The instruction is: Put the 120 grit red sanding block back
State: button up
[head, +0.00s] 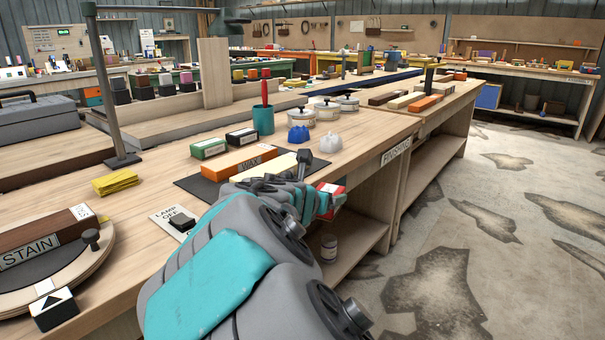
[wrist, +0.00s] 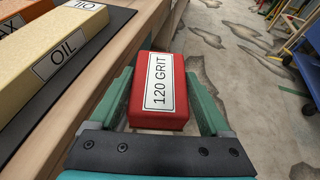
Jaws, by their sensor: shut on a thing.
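The red sanding block (wrist: 157,92) has a white label reading "120 GRIT". My gripper (wrist: 160,95) is shut on it, with a green finger on each side. In the wrist view the block is past the bench edge, over the floor side. In the head view the red block (head: 331,188) shows at the end of my arm, by the front edge of the finishing bench (head: 370,140). My arm hides part of the block and bench there.
A dark mat (head: 190,184) holds an orange WAX block (head: 238,161) and a pale OIL block (wrist: 55,50).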

jog(key=w+d+f+n+y, duration=0.1)
jog(key=w+d+f, duration=0.1)
jog(key=f, duration=0.3)
jog(key=w+d+f+n+t+y, duration=0.1)
jog(key=w+d+f, duration=0.1)
jog(key=d+f, duration=0.2)
jog(key=shift+w+d+f, duration=0.35)
jog(key=shift+d+f, duration=0.05)
jog(key=shift+d, duration=0.05)
